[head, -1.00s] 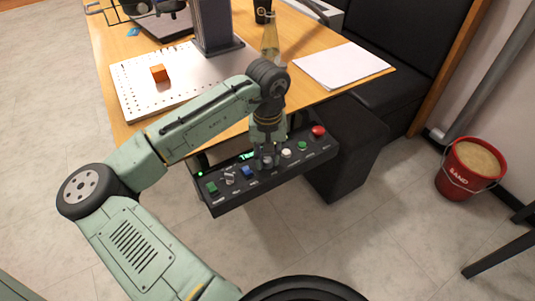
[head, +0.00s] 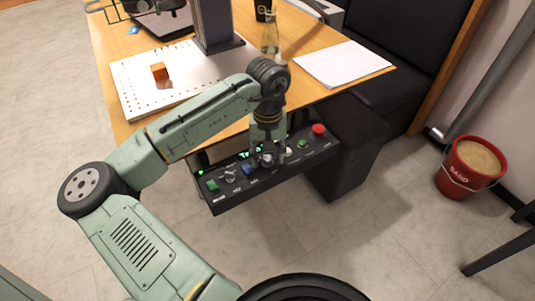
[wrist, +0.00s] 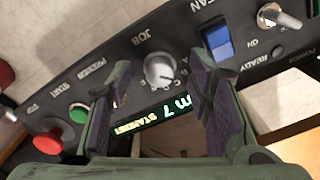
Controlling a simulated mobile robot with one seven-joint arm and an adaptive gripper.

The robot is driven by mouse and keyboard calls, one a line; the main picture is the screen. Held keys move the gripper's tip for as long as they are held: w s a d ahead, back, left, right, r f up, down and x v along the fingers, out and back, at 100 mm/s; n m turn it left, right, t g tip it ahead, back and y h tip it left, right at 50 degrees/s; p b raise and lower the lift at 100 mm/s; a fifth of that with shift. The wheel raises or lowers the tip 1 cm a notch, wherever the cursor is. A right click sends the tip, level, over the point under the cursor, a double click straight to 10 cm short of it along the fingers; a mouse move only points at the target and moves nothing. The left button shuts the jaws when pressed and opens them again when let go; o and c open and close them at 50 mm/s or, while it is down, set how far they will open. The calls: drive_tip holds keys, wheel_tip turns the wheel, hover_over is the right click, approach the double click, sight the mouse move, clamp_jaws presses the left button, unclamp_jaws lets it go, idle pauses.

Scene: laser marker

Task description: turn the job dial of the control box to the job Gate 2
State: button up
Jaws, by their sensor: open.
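The control box (head: 232,202) is a long black panel at the table's front edge. Its grey round job dial (wrist: 160,70) is upright between my fingers in the wrist view, under the upside-down word JOB. Its mark appears to point lower right in that view, towards small letters; the exact job is unclear. My gripper (wrist: 157,66) is open, one finger on each side of the dial, with visible gaps. In the head view my gripper (head: 267,153) is over the box's middle.
A blue rocker switch (wrist: 218,42) and a metal toggle (wrist: 280,16) sit on one side of the dial. A green START button (wrist: 78,113) and a red button (wrist: 48,142) sit on the other.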

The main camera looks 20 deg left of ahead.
sight(268, 158)
wheel_tip(268, 158, up, 12)
idle(0.5)
idle(0.3)
